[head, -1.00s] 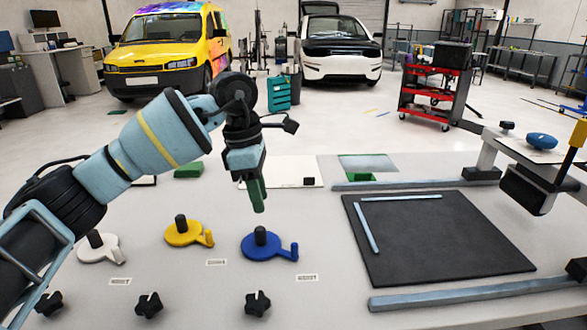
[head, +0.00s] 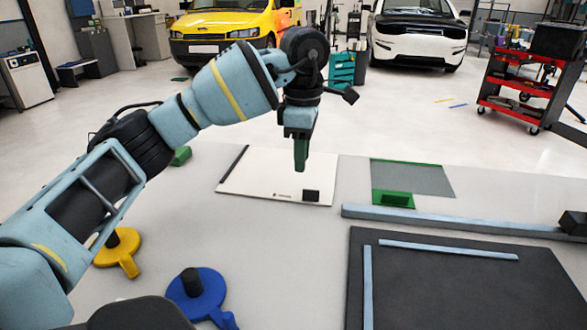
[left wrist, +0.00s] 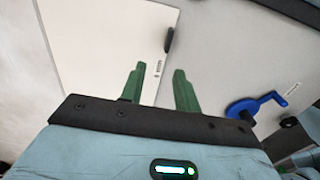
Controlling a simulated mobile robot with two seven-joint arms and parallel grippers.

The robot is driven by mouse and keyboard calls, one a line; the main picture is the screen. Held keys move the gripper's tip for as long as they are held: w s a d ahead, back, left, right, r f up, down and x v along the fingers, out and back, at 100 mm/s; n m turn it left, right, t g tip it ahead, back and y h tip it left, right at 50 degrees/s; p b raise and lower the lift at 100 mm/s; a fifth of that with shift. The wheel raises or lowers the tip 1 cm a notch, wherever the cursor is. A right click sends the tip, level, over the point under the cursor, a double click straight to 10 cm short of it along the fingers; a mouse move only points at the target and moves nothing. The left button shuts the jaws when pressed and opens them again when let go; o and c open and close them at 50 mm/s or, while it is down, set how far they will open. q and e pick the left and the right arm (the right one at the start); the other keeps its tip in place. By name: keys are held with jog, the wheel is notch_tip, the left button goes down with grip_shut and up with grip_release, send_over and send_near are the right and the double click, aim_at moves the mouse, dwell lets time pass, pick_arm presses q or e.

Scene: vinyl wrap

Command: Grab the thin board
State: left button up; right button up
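A thin white board (head: 262,183) lies flat on the grey table, with a black strip along its left edge and a small black block near its front right corner. It also shows in the left wrist view (left wrist: 105,45). My left gripper (head: 301,168) points down over the board in the head view, its green fingers hiding a bit of it. In the left wrist view the fingers of my left gripper (left wrist: 160,70) are apart with nothing between them. The height of the fingertips above the board is hard to tell. My right gripper is not in view.
A grey sheet with green edging (head: 425,178) lies right of the board. A dark mat (head: 450,285) with pale blue strips and a long bar (head: 450,220) are at right. Blue (head: 205,300) and yellow (head: 120,250) handled discs stand at front left. A green block (head: 181,156) is at left.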

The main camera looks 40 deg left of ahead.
pick_arm(q)
notch_tip(320, 180, down, 3)
jog(key=shift+s+r, duration=0.15)
jog(key=shift+r, duration=0.05)
jog(key=shift+s+d+f+b, duration=0.1)
jog(key=shift+d+f+b, duration=0.15)
jog(key=shift+f, duration=1.05)
jog(key=shift+d+f+b, duration=0.2)
jog(key=shift+f, duration=1.1)
jog(key=shift+c, duration=0.3)
grip_shut()
